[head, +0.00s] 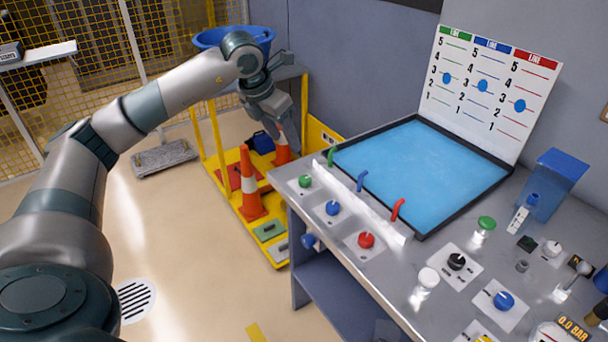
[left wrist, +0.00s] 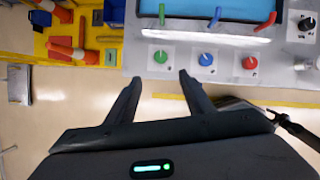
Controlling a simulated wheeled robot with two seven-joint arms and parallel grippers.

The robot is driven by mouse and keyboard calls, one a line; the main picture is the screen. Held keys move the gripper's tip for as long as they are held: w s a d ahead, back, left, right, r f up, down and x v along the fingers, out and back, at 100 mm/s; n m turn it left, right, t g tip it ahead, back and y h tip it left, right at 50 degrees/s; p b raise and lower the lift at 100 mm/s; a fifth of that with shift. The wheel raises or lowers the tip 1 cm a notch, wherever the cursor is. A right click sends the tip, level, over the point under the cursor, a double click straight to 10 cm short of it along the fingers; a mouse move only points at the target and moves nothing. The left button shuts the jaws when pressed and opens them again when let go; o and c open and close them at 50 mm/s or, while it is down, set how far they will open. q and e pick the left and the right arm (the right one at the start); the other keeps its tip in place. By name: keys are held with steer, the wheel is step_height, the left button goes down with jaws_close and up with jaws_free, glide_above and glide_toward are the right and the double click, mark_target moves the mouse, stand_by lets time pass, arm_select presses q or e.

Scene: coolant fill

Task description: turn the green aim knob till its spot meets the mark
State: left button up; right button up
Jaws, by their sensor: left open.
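The green knob (head: 305,181) sits on a white plate at the near left corner of the bench, in front of a green spout (head: 331,156). It also shows in the left wrist view (left wrist: 161,57), upper middle. My left gripper (head: 293,150) is open and empty, off the bench's left end and apart from the knob. In the left wrist view its two fingertips (left wrist: 160,77) point up toward the knob, with the knob just beyond them. My right gripper is not in view.
A blue knob (head: 333,208) and a red knob (head: 366,240) stand beside the green one, each with its own spout. A blue tray (head: 420,165) lies behind, below a line board (head: 490,95). Orange cones (head: 249,185) stand on a yellow platform left of the bench.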

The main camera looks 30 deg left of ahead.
arm_select(q)
steer(key=p, duration=0.2)
glide_toward(305, 178)
steer(key=p+x, duration=0.2)
steer(key=x, duration=0.4)
steer(key=shift+w+f+p, duration=0.1)
steer(key=shift+f+p, duration=0.25)
steer(key=shift+w+d+f, duration=0.1)
steer(key=shift+w+f, duration=0.1)
steer(key=shift+f, duration=0.45)
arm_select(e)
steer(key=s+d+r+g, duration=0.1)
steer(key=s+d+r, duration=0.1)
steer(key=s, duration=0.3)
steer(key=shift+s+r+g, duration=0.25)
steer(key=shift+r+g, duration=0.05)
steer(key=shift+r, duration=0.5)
